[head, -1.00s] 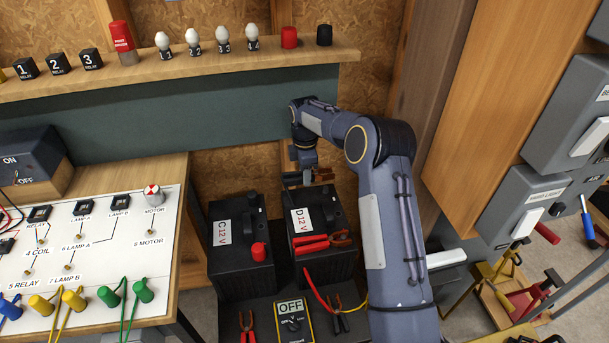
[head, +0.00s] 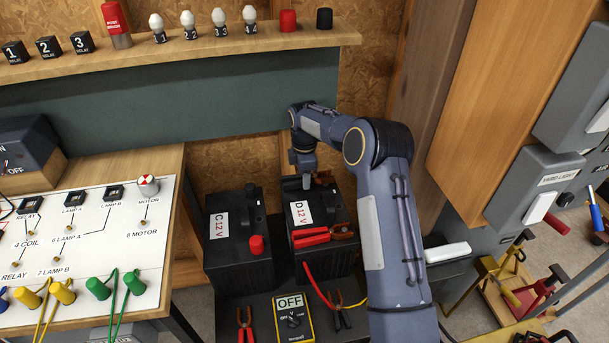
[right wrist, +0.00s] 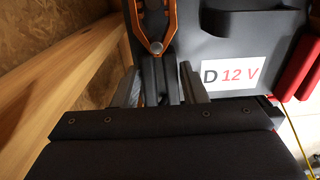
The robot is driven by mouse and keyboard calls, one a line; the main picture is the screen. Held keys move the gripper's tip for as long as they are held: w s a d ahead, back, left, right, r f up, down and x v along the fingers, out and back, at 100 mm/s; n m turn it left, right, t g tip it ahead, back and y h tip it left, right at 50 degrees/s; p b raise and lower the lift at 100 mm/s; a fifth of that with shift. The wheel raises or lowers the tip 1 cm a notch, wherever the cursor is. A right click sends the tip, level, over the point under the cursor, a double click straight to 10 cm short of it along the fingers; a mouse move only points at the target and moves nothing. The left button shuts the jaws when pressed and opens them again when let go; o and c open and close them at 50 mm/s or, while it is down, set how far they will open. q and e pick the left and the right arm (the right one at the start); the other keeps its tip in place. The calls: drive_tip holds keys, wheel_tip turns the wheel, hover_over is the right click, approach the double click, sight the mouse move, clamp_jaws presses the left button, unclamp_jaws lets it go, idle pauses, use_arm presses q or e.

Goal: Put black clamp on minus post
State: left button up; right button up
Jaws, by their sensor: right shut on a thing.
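Battery D (head: 335,262) is a black case with a "D 12 V" label, also seen in the right wrist view (right wrist: 210,50). My right gripper (head: 307,184) is low over its back end. In the right wrist view my right gripper (right wrist: 160,82) is shut on the dark handles of the black clamp (right wrist: 154,46), whose orange jaws point away over the battery. The clamp's copper jaws (head: 323,178) show right of the gripper in the head view. The minus post is hidden by the gripper and clamp; I cannot tell if the jaws are around it. My left gripper is out of view.
A red-handled clamp (head: 312,236) lies across battery D's front end. Battery C (head: 237,268) stands close on the left. A yellow meter (head: 294,318) and small red clips (head: 245,326) and black clips (head: 340,313) lie in front. A shelf (head: 190,58) runs above.

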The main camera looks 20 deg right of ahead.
drive_tip(key=shift+f+b, duration=0.45)
drive_tip(key=shift+f, duration=0.45)
idle(0.8)
drive_tip(key=o, duration=1.2)
drive_tip(key=s+r+m+t+y+p, duration=0.15)
drive_tip(key=s+r, duration=0.25)
drive_tip(key=r, duration=0.6)
drive_tip(key=s+r+m+h+p, duration=0.1)
drive_tip(key=s+r+m, duration=0.15)
drive_tip(key=r, duration=0.65)
drive_tip(key=s+a+r+m+t+y+p, duration=0.1)
drive_tip(key=s+r+m, duration=0.1)
drive_tip(key=s+r, duration=0.3)
drive_tip(key=s+a+r+m+t+y+p, duration=0.1)
drive_tip(key=s+a+r+m+p, duration=0.15)
drive_tip(key=s, duration=0.55)
drive_tip(key=s+a+m, duration=0.2)
drive_tip(key=s, duration=0.4)
drive_tip(key=s+a+f+m+t+y+p, duration=0.1)
drive_tip(key=s+a+m, duration=0.1)
drive_tip(key=s, duration=0.5)
drive_tip(key=s+a+f+m+t+p, duration=0.1)
drive_tip(key=s+a+m, duration=0.1)
drive_tip(key=s+m, duration=0.2)
drive_tip(key=shift+s+a+m, duration=0.15)
drive_tip(key=shift+s+a, duration=0.05)
drive_tip(key=shift+s, duration=0.5)
drive_tip(key=shift+s+a+m, duration=0.1)
drive_tip(key=shift+s+a, duration=0.1)
drive_tip(key=shift+s, duration=0.5)
